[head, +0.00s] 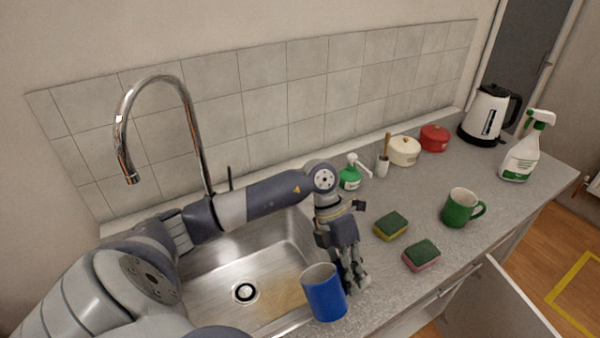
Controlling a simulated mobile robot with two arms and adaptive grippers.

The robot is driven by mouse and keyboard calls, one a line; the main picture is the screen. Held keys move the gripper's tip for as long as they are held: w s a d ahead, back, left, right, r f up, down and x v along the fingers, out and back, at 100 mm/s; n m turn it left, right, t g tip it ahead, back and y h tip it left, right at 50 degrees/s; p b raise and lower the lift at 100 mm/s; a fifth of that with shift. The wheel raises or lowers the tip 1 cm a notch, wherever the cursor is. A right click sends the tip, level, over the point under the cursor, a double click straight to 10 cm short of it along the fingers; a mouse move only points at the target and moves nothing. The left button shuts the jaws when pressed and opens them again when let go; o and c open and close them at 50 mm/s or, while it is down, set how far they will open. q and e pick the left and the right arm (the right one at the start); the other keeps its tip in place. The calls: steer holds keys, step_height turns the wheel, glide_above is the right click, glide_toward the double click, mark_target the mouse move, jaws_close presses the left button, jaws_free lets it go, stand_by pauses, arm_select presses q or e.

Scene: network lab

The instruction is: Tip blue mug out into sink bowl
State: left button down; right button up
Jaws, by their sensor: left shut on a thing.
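The blue mug (325,295) is near the front right edge of the sink, at the bottom middle of the head view. It is close to upright, with its open rim facing up; its inside shows only a little. My left gripper (354,280) reaches down at the mug's right side and is shut on it, with the fingers partly hidden by the mug. The steel sink bowl (215,275) is to the left of the mug, with a dark round drain in its floor. A brownish patch shows on the bowl's floor near the mug. My right gripper is not in view.
A tall chrome faucet (190,115) arches over the sink. Two sponges (391,226) (421,255) and a green mug (460,208) stand right of my gripper. A soap bottle (350,177), pots (404,151), kettle (485,115) and spray bottle (522,155) stand farther back and right.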

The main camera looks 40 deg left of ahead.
arm_select(q)
steer(key=shift+s+d+r+y+p, duration=0.1)
steer(key=shift+d+r+y+p, duration=0.3)
steer(key=shift+r, duration=0.15)
steer(key=shift+d+f+y, duration=0.25)
steer(key=shift+f+y, duration=0.05)
steer(key=shift+f, duration=0.15)
steer(key=shift+s+d+f+t+y, duration=0.15)
steer(key=shift+d+f+t+y, duration=0.4)
steer(key=shift+y, duration=0.55)
steer(key=shift+d+f+y, duration=0.1)
steer(key=shift+d+y, duration=0.2)
steer(key=shift+y, duration=0.1)
steer(key=shift+d+y, duration=0.1)
steer(key=shift+y, duration=0.2)
steer(key=shift+s+d+r+y+p, duration=0.15)
steer(key=shift+d+r+y+p, duration=0.15)
steer(key=shift+y, duration=0.3)
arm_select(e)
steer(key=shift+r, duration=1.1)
arm_select(q)
steer(key=shift+a, duration=0.1)
